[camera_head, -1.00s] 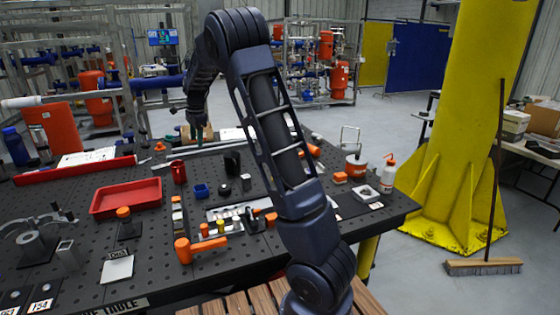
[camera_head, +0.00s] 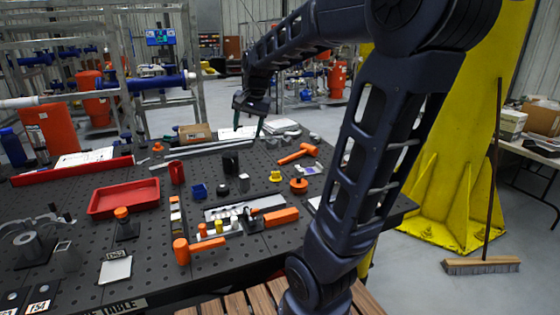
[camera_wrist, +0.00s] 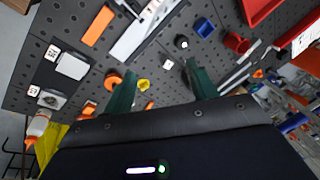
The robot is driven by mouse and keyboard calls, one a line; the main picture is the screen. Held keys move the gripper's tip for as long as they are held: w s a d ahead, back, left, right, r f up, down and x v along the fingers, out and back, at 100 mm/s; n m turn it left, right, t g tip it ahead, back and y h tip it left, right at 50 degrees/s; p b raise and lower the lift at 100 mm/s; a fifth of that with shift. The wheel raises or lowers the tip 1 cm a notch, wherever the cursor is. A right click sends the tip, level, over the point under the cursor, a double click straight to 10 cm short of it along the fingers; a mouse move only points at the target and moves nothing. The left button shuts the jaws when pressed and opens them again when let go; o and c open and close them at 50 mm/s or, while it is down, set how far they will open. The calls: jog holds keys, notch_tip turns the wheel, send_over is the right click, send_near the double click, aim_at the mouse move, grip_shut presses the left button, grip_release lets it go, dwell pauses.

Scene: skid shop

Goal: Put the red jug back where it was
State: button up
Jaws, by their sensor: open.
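The red jug (camera_head: 177,172) stands upright on the black perforated table (camera_head: 72,200), left of a black cup. It also shows in the wrist view (camera_wrist: 237,43), upper right, beyond the right finger. My gripper (camera_head: 248,122) hangs over the back of the table, to the right of the jug and apart from it. Its green fingers are spread with nothing between them, as the wrist view (camera_wrist: 158,75) also shows.
A red tray (camera_head: 125,198) lies left of the jug. A yellow column (camera_head: 455,170) rises at the right.

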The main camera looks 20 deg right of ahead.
jog(key=s+d+f+n+t, duration=0.1)
jog(key=s+d+f+n, duration=0.1)
jog(key=s, duration=0.7)
jog(key=s+d+f+n+h, duration=0.1)
jog(key=s+n, duration=0.3)
jog(key=s, duration=0.5)
jog(key=shift+d+f+t+h, duration=0.3)
jog(key=shift+d+f+t, duration=0.1)
jog(key=shift+f, duration=0.4)
